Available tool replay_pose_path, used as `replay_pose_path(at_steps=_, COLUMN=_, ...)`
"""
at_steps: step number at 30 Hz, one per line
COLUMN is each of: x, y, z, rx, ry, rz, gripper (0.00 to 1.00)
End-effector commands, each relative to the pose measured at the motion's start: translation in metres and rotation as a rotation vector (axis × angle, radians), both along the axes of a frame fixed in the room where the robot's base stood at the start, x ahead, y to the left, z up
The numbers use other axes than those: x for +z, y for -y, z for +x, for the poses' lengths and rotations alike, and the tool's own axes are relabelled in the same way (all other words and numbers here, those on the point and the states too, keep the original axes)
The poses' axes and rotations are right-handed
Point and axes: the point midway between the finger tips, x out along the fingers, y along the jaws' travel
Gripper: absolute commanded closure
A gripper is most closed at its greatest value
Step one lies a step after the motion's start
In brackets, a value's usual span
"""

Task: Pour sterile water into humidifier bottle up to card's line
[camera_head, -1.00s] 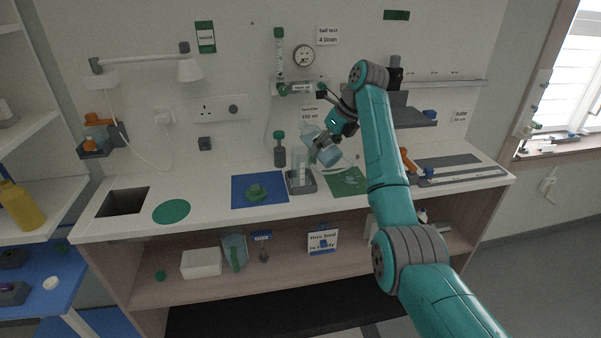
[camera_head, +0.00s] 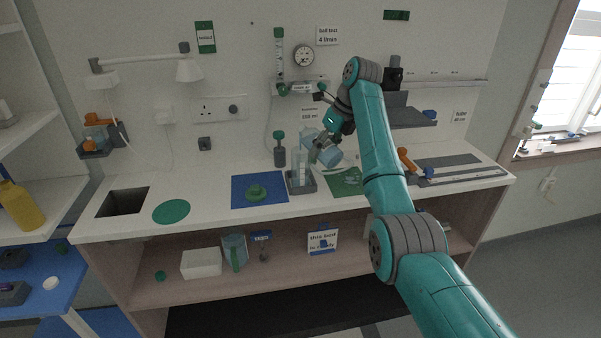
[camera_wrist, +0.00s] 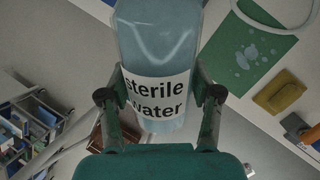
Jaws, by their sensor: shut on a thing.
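My gripper (camera_wrist: 160,105) is shut on the sterile water bottle (camera_wrist: 160,60), a clear blue bottle with a "sterile water" label. In the head view the bottle (camera_head: 330,154) is tilted, its neck end toward the humidifier bottle (camera_head: 300,166). The humidifier bottle is clear and upright in a grey holder (camera_head: 303,188) on the counter. My gripper also shows in the head view (camera_head: 325,141). Whether water is flowing, and the humidifier bottle's level, are too small to tell. A wall card (camera_head: 309,112) behind appears to read 350 ml, but the print is blurred.
A green mat (camera_head: 345,187) with pale spots like droplets lies right. A dark sink opening (camera_head: 122,202) and a green disc (camera_head: 171,212) are further left. Orange-handled tool (camera_head: 409,163) lies right.

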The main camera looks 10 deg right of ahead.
Motion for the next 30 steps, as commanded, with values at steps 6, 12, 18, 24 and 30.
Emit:
replay_pose_path(at_steps=6, x=0.0005, y=-0.0002, z=0.0001, rx=0.0, ry=0.001, rz=0.001, gripper=1.0)
replay_pose_path(at_steps=12, x=-0.0015, y=-0.0002, z=-0.0004, rx=0.002, ry=-0.038, rz=-0.02, gripper=1.0)
replay_pose_path(at_steps=18, x=-0.0023, y=0.0007, z=-0.0007, rx=0.001, ry=-0.043, rz=-0.025, gripper=1.0)
replay_pose_path(at_steps=24, x=-0.0023, y=0.0007, z=-0.0007, rx=0.0, ry=-0.042, rz=-0.025, gripper=1.0)
replay_pose_path(at_steps=30, x=-0.003, y=0.0003, z=-0.0006, rx=0.001, ry=-0.061, rz=-0.035, gripper=1.0)
